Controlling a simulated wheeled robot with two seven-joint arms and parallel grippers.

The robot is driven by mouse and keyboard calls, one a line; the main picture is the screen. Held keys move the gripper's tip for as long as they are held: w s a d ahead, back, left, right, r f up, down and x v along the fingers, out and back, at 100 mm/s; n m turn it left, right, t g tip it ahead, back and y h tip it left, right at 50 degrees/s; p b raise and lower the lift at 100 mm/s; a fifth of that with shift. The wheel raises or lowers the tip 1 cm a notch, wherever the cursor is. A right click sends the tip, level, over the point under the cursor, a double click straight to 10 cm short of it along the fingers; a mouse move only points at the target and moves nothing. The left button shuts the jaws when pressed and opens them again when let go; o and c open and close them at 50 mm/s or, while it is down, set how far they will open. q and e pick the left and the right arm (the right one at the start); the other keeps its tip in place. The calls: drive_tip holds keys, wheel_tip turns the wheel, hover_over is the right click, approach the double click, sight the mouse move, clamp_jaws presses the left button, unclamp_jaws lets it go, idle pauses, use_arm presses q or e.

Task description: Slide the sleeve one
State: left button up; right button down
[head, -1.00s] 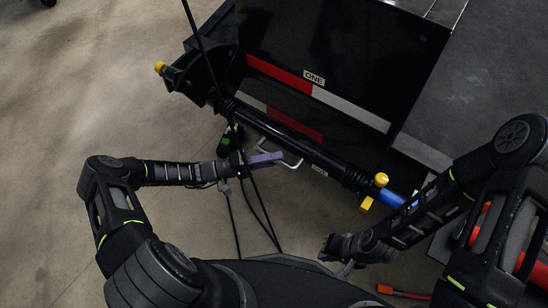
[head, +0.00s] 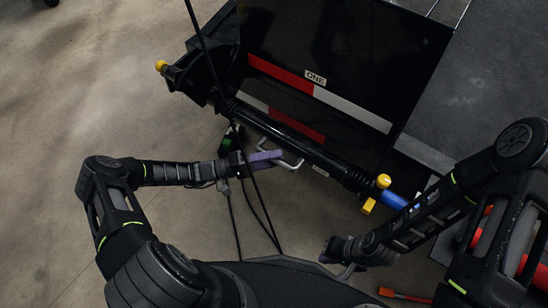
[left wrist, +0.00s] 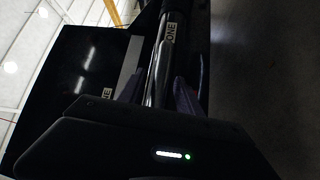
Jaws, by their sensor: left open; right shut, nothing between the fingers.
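The sleeve is a black tube (head: 300,147) running diagonally along the edge of a black panel, with a small ONE label (head: 320,170) on its near side. A thin silver handle (head: 292,164) sticks out from its near side. My left gripper (head: 268,157), with purple fingers, is open beside the handle; contact cannot be told. In the left wrist view the tube (left wrist: 161,62) with its ONE label (left wrist: 171,32) shows between the finger tips (left wrist: 158,92), but whether they straddle it is unclear. My right gripper (head: 328,254) is shut and empty, low and away from the tube.
The black panel (head: 350,65) carries red-white tape and another ONE label (head: 316,77). Black cables hang past my left gripper. Bare floor (head: 90,110) lies left.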

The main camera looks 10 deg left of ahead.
use_arm(q)
drive_tip(key=v, duration=0.7)
drive_tip(key=shift+s+a, duration=0.15)
drive_tip(key=shift+a, duration=0.15)
drive_tip(key=s+d+f+g+y, duration=0.2)
drive_tip(key=s+d+f+g, duration=0.15)
drive_tip(key=d, duration=0.25)
drive_tip(key=s+d+f+g+y, duration=0.1)
drive_tip(key=s+d+f+g, duration=0.1)
drive_tip(key=s+d+g, duration=0.35)
drive_tip(key=s+d+f+m+y, duration=0.1)
drive_tip(key=s+d+f+y, duration=0.25)
drive_tip(key=s+y, duration=0.6)
wheel_tip(320, 180, up, 23)
drive_tip(key=s+a+t+y+p, duration=0.1)
drive_tip(key=s+t+p, duration=0.1)
drive_tip(key=p, duration=1.9)
drive_tip(key=shift+a+r, duration=0.2)
